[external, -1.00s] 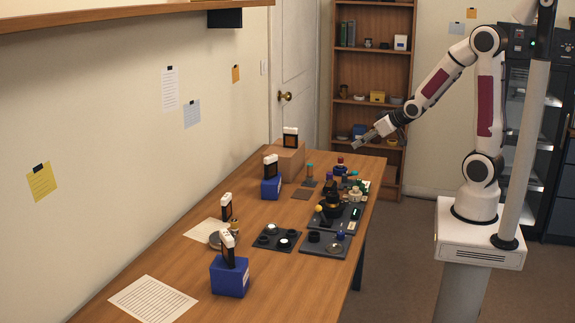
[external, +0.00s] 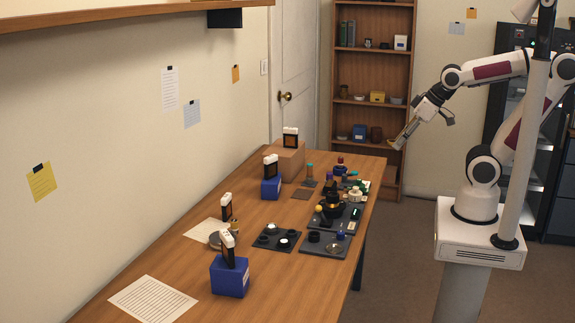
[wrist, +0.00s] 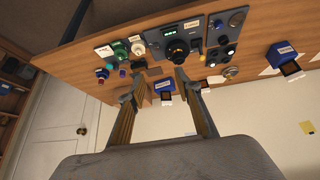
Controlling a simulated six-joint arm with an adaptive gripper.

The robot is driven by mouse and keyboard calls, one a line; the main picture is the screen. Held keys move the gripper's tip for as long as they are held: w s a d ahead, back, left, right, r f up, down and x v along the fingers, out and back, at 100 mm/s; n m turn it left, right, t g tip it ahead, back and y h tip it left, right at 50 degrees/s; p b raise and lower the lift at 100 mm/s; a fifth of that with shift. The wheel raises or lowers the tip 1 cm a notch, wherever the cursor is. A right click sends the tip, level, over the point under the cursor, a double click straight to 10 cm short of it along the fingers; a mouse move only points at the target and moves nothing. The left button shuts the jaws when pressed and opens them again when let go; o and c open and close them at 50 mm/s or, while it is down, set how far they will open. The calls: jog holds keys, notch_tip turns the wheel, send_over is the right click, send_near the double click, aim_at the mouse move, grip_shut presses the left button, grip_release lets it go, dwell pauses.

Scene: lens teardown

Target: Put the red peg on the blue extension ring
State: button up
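A small red-topped piece (external: 340,160), which looks like the red peg, stands near the far right end of the table. Just below it in the external view is a blue piece (external: 341,170), likely the blue extension ring. They appear stacked, but at this size I cannot tell whether the red one is seated on the blue one. The wrist view shows a small red spot (wrist: 109,67) among parts at the left of the table. My gripper (external: 396,146) is in the air to the right of the table's far end, well away from both. In the wrist view its two fingers (wrist: 156,84) are apart with nothing between them.
Blue blocks with upright cards (external: 230,278) and a cardboard box (external: 287,160) stand along the left.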

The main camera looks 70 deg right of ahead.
jog(key=s+a, duration=0.2)
jog(key=s, duration=0.3)
jog(key=shift+s+a+r+n+g+y, duration=0.25)
jog(key=shift+a+r+n+g+y, duration=0.1)
jog(key=shift+a+n+g+y, duration=0.05)
dwell(0.9)
